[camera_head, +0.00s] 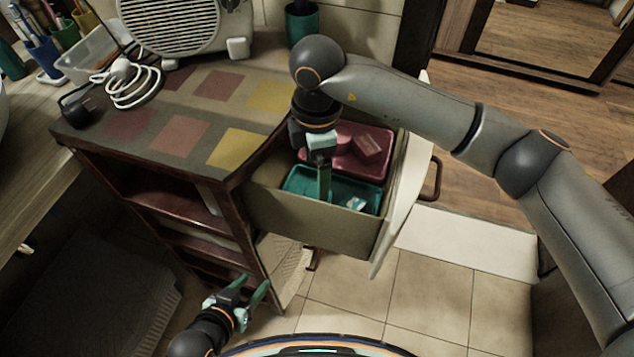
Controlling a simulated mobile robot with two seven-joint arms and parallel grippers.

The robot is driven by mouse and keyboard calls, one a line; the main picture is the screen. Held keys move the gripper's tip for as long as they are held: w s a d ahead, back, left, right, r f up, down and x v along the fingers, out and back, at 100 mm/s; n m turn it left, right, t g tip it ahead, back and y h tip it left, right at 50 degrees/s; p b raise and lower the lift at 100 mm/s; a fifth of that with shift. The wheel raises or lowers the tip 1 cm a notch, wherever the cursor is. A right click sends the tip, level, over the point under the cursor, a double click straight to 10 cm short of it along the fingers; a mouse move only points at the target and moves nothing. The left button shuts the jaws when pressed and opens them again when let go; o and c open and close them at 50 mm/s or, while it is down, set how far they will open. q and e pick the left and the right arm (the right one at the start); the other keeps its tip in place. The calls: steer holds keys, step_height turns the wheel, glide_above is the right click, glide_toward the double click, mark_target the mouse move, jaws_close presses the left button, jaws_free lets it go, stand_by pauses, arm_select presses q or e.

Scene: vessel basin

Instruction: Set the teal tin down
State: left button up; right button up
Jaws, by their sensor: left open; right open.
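A teal rectangular open container (352,190) lies in the pulled-out drawer (310,220), at its near side; it is the likely teal tin. A small pale item lies in it on the right. A dark teal cup (302,24) also stands behind the cabinet top. My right gripper (323,190) reaches down into the drawer, at the teal container. Its jaws are open, and I cannot tell whether a finger touches the container. My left gripper (251,288) is open and empty, low in front of the cabinet, well below the drawer.
A pink container (345,140) with a red box (368,147) sits behind the teal one. The cabinet top (205,110) holds a white coiled cable (130,85) and a beige fan-like appliance (170,25). The drawer front (400,225) stands out over open tiled floor (430,290).

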step_height(320, 180, up, 3)
steer(key=shift+r, duration=0.1)
stand_by(0.4)
